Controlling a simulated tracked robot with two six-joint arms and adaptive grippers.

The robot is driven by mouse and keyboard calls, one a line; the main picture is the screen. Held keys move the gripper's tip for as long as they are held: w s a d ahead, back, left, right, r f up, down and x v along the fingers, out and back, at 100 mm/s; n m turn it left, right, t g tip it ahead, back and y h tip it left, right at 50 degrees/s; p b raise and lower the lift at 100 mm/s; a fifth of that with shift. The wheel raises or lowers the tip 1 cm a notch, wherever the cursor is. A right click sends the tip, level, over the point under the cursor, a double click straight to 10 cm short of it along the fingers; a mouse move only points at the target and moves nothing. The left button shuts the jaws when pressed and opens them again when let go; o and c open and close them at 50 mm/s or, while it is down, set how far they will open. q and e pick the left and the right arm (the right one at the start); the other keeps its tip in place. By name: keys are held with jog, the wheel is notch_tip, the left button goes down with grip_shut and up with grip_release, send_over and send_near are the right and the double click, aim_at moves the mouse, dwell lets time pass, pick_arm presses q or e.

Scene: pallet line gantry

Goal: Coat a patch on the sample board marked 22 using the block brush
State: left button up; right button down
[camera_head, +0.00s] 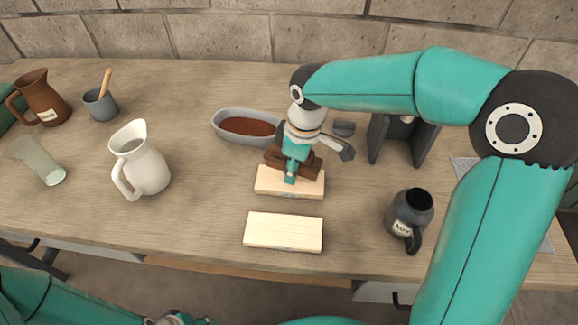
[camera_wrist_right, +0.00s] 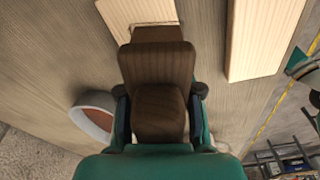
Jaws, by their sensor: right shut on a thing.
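My right gripper (camera_head: 290,172) is shut on the brown block brush (camera_head: 277,158). In the right wrist view the brush (camera_wrist_right: 157,65) sits between the fingers (camera_wrist_right: 158,108). The brush is at the back edge of the rear pale sample board (camera_head: 262,182); I cannot tell whether it touches. A second pale board (camera_head: 283,232) lies in front, with a bare top. Any markings on the boards' front edges are too small to read. A grey oval dish (camera_head: 222,121) with red-brown coating stands behind left of the brush. Only part of my left wrist shows at the bottom edge; its fingers are hidden.
A dark labelled jug (camera_head: 408,215) and a dark stand (camera_head: 402,138) are right. The table's front left-centre is clear.

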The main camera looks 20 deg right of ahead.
jog(key=shift+s+d+r, duration=0.1)
jog(key=shift+s+d, duration=0.5)
jog(key=shift+d, duration=0.4)
jog(key=shift+s+d+r, duration=0.1)
jog(key=shift+s+d, duration=0.55)
jog(key=shift+d, duration=0.4)
jog(key=shift+s+d, duration=0.6)
jog(key=shift+d, duration=0.4)
notch_tip(320, 180, up, 6)
jog(key=p, duration=0.4)
notch_tip(320, 180, up, 3)
jog(key=p, duration=0.3)
jog(key=shift+a, duration=0.1)
